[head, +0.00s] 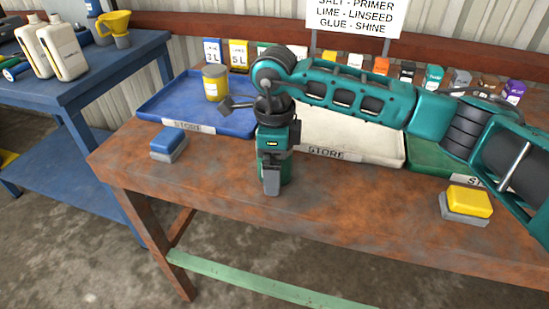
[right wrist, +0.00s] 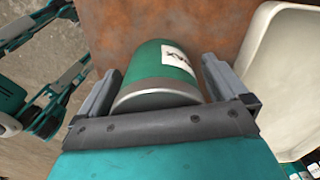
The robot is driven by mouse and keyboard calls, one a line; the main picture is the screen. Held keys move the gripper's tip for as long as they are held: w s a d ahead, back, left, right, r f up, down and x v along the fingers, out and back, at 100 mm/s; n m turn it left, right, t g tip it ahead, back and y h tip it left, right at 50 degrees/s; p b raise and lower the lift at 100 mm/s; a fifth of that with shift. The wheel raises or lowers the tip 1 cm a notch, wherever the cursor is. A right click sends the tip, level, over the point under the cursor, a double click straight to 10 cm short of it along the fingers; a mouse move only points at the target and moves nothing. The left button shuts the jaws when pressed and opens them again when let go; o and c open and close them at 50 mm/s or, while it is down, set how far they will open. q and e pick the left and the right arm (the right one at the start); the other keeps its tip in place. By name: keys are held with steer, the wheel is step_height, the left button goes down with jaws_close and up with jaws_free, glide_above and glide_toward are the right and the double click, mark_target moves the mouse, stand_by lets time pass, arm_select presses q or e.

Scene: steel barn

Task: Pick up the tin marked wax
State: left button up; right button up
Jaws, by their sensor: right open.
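The green tin (head: 287,173) stands on the rusty bench top, mostly hidden behind my right gripper (head: 271,188) in the head view. In the right wrist view the tin (right wrist: 146,66) has a silver-grey rim and a white label (right wrist: 178,60) whose letters read as wax, partly cut off. My right gripper (right wrist: 158,75) is open, pointing down, with one finger on each side of the tin. I cannot tell whether either finger touches it. My left gripper does not show in the head view.
A blue tray (head: 150,110) holding a yellow tin (head: 215,83), a cream tray (head: 390,149) and a green tray (head: 428,171) stand behind. A blue block (head: 168,142) lies left, a yellow sponge (head: 469,201) right.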

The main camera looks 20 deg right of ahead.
steer(key=c, duration=1.2)
steer(key=shift+c, duration=0.2)
